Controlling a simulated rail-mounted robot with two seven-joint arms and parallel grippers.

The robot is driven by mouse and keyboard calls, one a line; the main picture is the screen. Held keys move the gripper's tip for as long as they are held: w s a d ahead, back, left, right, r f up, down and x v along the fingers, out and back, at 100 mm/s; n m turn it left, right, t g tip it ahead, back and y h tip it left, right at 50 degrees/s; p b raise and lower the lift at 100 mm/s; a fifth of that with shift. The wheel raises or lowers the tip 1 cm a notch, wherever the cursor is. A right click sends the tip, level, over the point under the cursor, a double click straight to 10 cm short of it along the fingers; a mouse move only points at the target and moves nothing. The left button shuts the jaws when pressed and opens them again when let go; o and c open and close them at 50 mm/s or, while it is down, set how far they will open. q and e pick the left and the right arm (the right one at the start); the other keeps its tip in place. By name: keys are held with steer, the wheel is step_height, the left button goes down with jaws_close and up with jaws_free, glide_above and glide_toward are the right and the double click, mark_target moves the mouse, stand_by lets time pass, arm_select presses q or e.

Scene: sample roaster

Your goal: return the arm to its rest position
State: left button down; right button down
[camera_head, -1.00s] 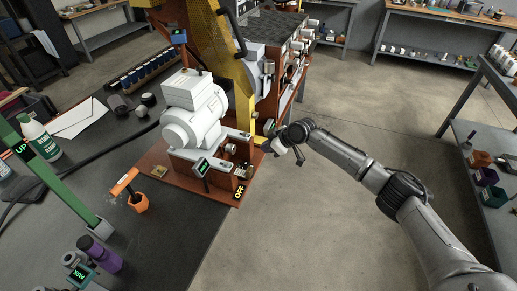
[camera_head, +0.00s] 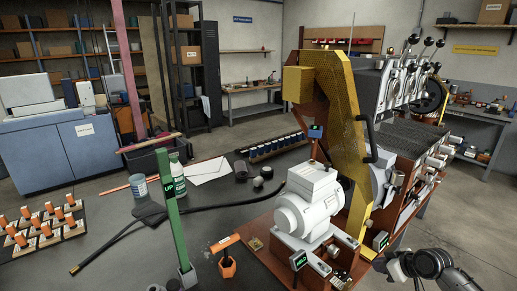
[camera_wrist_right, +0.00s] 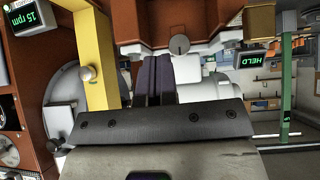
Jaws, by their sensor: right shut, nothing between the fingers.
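My right gripper (camera_head: 393,268) shows at the bottom right of the head view, with part of its arm at the frame edge. It is beside the roaster's right side, below the yellow guard (camera_head: 352,150) and close to a small green-lettered display (camera_head: 380,241). In the right wrist view its two dark fingers (camera_wrist_right: 158,72) are together, with nothing seen between them. That view is upside down and shows the yellow upright (camera_wrist_right: 97,50) near the fingers. My left gripper is not in view.
The white motor (camera_head: 305,212) stands on the red-brown base. A green post (camera_head: 172,205), an orange-handled tool (camera_head: 226,262) and a white bottle (camera_head: 178,178) are on the dark bench (camera_head: 120,250). Open floor (camera_head: 474,215) lies to the right of the roaster.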

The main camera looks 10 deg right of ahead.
steer(key=s+a+r+t+h+p, duration=0.3)
steer(key=s+a+r+h, duration=0.3)
steer(key=s+a+r, duration=0.55)
steer(key=s+a+f+m+g+y+p, duration=0.1)
steer(key=s+a+f+g+p, duration=0.2)
steer(key=s, duration=0.8)
steer(key=s+a+f+m+g+p, duration=0.2)
steer(key=s+a+f+p, duration=0.3)
steer(key=s, duration=0.6)
steer(key=s+a+f+m+g+y+p, duration=0.15)
steer(key=s+f, duration=0.35)
steer(key=s, duration=0.5)
step_height(320, 180, up, 36)
steer(key=p, duration=3.6)
steer(key=shift+a+r+g+h, duration=0.25)
steer(key=shift+a+g+h, duration=0.1)
steer(key=shift+n, duration=0.25)
